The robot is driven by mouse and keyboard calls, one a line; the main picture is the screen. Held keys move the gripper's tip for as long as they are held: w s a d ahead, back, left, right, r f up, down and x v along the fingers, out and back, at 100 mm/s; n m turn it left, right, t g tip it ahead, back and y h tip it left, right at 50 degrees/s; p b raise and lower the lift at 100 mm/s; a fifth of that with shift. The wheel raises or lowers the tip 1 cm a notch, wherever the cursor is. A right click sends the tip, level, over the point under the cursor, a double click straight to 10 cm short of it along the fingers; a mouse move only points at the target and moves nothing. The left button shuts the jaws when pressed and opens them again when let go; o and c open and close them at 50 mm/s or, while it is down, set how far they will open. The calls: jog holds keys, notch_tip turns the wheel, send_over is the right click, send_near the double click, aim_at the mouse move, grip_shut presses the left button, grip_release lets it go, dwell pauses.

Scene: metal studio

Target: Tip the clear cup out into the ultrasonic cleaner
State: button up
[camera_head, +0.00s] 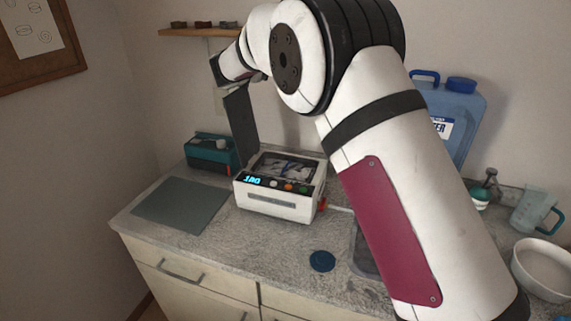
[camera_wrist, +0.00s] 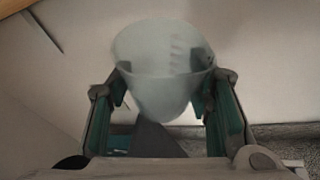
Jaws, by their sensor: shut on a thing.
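The clear cup (camera_wrist: 160,85) is held between the green-padded fingers of my gripper (camera_wrist: 163,95) in the wrist view. It looks pale and translucent, with faint marks on its side; its contents and exact tilt cannot be made out. The ultrasonic cleaner (camera_head: 277,208) is a white box with a lit blue display and coloured buttons, standing on the counter. Its top is open, showing a metal basin. A dark upright panel (camera_head: 241,125), apparently its raised lid, stands at its back left. In the head view my arm reaches above and behind the cleaner; the cup is not discernible there.
A grey mat (camera_head: 181,205) and a teal box (camera_head: 209,150) lie left of the cleaner. A blue round lid (camera_head: 322,261) is in front. A blue jug (camera_head: 455,115), a measuring pitcher (camera_head: 533,210) and a white bowl (camera_head: 543,267) stand right. A wall shelf (camera_head: 190,32) is behind.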

jog(key=shift+w+a+r+n+g, duration=0.25)
jog(key=shift+r+n+g, duration=0.05)
jog(key=shift+n+g, duration=0.1)
jog(key=shift+w+a+f+n+g+h+b, duration=0.3)
jog(key=shift+w+n+g+b, duration=0.15)
jog(key=shift+b, duration=0.75)
jog(key=shift+s, duration=0.1)
